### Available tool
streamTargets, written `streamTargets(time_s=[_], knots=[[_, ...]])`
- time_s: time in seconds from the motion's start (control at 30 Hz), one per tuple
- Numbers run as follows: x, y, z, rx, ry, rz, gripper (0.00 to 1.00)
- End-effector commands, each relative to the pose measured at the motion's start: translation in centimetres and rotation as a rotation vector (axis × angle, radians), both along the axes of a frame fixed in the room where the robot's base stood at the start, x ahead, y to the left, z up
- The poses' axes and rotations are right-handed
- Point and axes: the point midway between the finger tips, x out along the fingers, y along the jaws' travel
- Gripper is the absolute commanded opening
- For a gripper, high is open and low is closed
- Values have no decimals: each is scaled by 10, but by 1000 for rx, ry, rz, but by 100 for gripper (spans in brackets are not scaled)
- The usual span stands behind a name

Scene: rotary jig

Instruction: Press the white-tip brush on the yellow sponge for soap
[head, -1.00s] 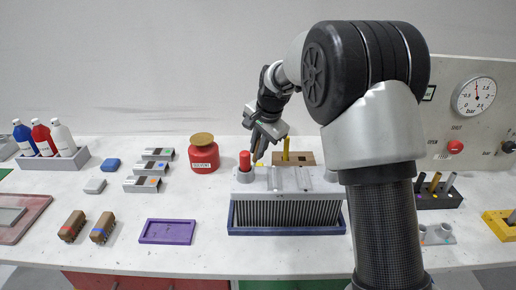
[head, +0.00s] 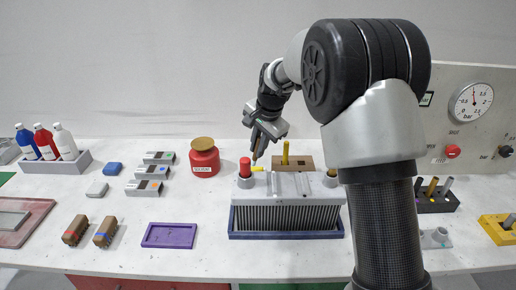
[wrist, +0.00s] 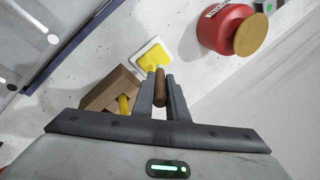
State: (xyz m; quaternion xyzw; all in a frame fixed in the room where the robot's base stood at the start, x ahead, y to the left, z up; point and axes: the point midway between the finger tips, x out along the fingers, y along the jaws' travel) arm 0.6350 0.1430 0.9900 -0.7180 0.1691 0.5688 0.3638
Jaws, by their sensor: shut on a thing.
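My gripper (wrist: 161,92) is shut on a brush with a brown handle (wrist: 160,88), pointing away from the wrist camera. The brush's tip is hard to make out, so I cannot tell its colour. The yellow sponge (wrist: 155,55) lies in a white square tray (wrist: 139,51), just beyond the tip in the wrist view. I cannot tell whether tip and sponge touch. In the head view my gripper (head: 257,153) is low behind the grey ribbed block, and the sponge (head: 258,168) is mostly hidden there.
The grey ribbed block (head: 285,216) stands in front of my gripper, with a red-capped post (head: 245,167) at its left. A brown wooden holder (head: 302,162) with a yellow handle is right of the sponge. A red solvent can (head: 204,162) stands to the left.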

Motion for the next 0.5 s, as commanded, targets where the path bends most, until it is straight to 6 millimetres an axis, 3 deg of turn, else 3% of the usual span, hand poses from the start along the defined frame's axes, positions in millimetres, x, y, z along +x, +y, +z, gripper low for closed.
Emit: streamTargets(time_s=[0.5], knots=[[0, 0, 45, 1, -2, 0, 0]])
